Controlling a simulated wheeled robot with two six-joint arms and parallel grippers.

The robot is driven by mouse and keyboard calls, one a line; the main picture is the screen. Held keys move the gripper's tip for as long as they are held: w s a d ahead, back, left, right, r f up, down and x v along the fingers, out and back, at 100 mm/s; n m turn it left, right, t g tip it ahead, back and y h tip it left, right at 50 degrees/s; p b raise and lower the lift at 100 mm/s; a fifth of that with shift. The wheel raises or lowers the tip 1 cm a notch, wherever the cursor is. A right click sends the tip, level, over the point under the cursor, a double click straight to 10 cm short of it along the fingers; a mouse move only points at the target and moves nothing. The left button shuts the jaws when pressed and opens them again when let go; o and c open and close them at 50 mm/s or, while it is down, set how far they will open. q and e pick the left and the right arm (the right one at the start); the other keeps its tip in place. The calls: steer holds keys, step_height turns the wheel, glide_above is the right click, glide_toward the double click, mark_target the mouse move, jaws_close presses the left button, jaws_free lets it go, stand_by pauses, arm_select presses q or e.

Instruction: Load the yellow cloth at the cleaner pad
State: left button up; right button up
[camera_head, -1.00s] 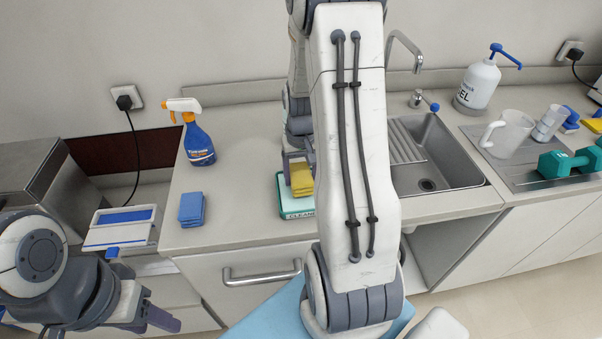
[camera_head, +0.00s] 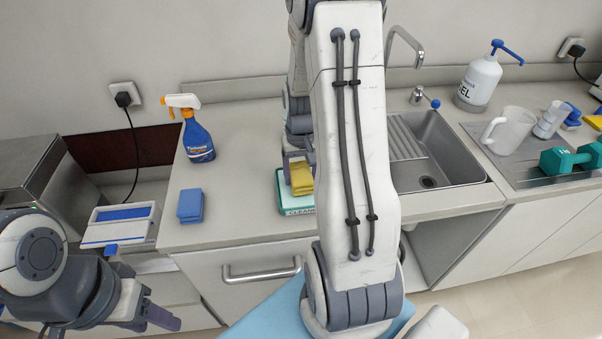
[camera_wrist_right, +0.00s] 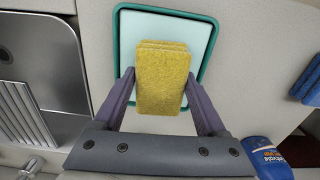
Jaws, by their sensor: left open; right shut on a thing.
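The yellow cloth (camera_head: 302,179) is a folded rectangular block, held over the cleaner pad (camera_head: 297,211). The pad is a pale tray with a green rim and lettering on its front. In the right wrist view the cloth (camera_wrist_right: 162,78) sits between the fingers of my right gripper (camera_wrist_right: 160,90), over the pad's white surface (camera_wrist_right: 128,38). I cannot tell whether the cloth touches the pad. My right arm hides the pad's right part in the head view. My left gripper (camera_head: 157,319) is open and empty at lower left, away from the counter.
A blue cloth (camera_head: 190,206) and a spray bottle (camera_head: 195,130) stand left of the pad. The sink (camera_head: 440,160) is to the right. Counter between blue cloth and pad is clear.

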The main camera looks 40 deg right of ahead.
mark_target(301, 173)
steer(key=shift+f, duration=0.45)
steer(key=shift+f, duration=0.1)
stand_by(1.2)
step_height(301, 173, up, 7)
steer(key=p, duration=0.6)
stand_by(0.9)
